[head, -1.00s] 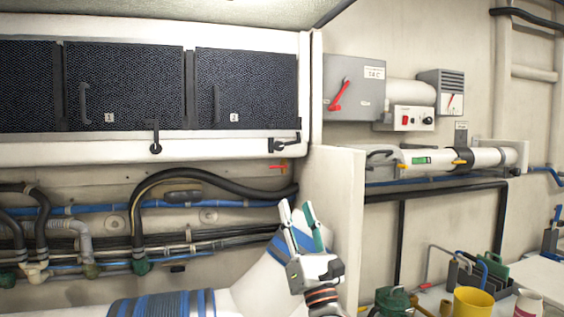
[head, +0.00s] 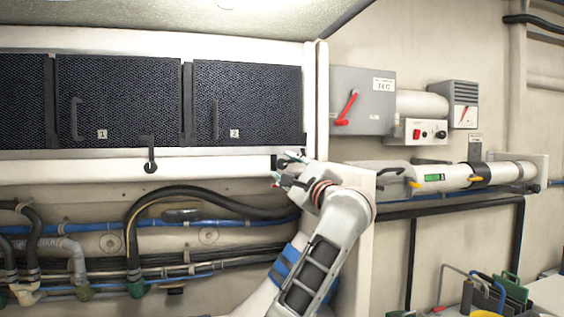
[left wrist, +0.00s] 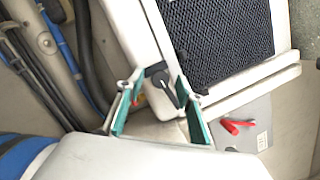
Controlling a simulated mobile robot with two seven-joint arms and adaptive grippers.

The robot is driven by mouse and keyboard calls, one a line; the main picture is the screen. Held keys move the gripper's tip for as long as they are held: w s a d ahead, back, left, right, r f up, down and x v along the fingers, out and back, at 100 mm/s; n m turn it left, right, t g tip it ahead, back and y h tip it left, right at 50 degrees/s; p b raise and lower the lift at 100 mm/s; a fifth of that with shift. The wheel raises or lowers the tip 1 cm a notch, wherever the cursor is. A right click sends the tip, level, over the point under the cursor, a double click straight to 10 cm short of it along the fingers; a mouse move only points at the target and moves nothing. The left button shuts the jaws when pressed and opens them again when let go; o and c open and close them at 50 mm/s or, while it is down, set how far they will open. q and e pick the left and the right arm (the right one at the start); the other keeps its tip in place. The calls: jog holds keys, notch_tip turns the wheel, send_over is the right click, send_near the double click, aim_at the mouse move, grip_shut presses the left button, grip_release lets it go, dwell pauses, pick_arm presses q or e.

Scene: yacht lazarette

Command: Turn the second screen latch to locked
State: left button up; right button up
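Screen 2 (head: 250,105) is a black mesh panel in a white frame, with its number tag near the bottom. The second screen latch (left wrist: 163,84) is a dark part with a short lever on the frame. In the head view, my left gripper (head: 285,168) covers most of it. In the left wrist view, the gripper (left wrist: 159,88) is open, its green-padded fingers on either side of the latch; contact cannot be told. Screen 1 (head: 115,100) has its own latch (head: 150,157), with its dark lever upright. My right gripper is not in view.
Hoses and pipes (head: 190,205) run below the frame. A white upright panel (head: 365,250) stands right of the gripper. Beyond it are a grey box with a red lever (head: 345,108) and a white horizontal cylinder (head: 435,178).

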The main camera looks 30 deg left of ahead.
pick_arm(q)
jog(key=shift+x, duration=1.05)
jog(key=shift+w+a+p, duration=0.15)
jog(key=shift+a+p, duration=0.05)
jog(key=shift+p, duration=0.1)
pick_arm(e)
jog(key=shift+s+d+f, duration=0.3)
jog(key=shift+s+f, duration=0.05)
